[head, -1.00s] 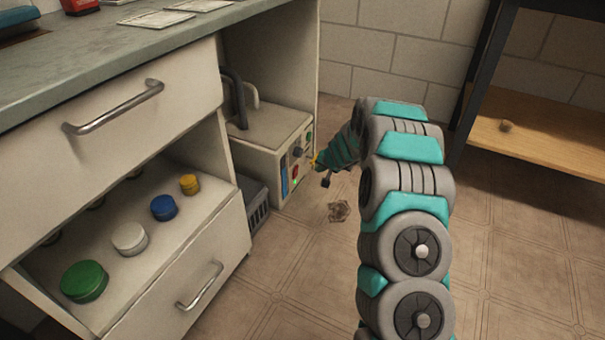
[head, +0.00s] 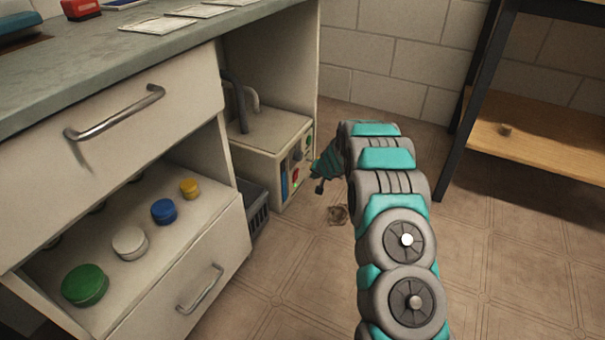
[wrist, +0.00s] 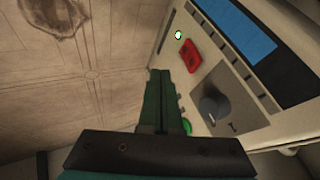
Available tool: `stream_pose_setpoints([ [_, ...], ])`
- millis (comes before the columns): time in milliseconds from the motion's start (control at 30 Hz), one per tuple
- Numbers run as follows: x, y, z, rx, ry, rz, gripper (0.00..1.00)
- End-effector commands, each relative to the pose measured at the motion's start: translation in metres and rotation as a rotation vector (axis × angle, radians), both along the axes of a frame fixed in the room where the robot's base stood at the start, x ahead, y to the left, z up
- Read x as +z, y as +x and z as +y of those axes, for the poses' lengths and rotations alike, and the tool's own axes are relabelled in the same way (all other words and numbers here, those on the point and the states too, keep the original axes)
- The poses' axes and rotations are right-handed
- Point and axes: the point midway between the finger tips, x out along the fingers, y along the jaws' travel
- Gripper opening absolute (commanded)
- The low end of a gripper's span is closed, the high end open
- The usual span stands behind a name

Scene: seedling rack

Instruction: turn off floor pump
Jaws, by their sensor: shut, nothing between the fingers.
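The floor pump (head: 262,163) is a pale box on the floor in the gap under the counter, with hoses on top. Its front panel faces right. In the wrist view the panel has a blue display (wrist: 235,28), a lit green lamp (wrist: 178,35), a red switch (wrist: 191,56), a dark knob (wrist: 214,105) and a green button (wrist: 187,128), partly hidden by my fingers. My gripper (wrist: 160,74) is shut and empty, its tips in front of the panel near the red switch. In the head view my gripper (head: 315,172) is just right of the panel; contact cannot be told.
A dark grated crate (head: 256,208) sits left of the pump. The drawer unit (head: 180,270) holds several coloured lids. A brown stain-like patch (head: 338,215) lies on the floor. A shelf rack (head: 540,150) stands at right. The floor between is clear.

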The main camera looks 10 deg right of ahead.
Motion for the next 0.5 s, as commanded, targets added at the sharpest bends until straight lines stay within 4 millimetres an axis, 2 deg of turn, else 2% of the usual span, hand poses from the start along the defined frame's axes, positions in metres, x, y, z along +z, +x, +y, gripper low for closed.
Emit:
stream_pose_setpoints([
  [300,-0.028,0.021,0.007,0.003,0.001,0.002,0.00],
  [500,-0.022,0.035,0.029,0.005,0.002,0.000,0.00],
])
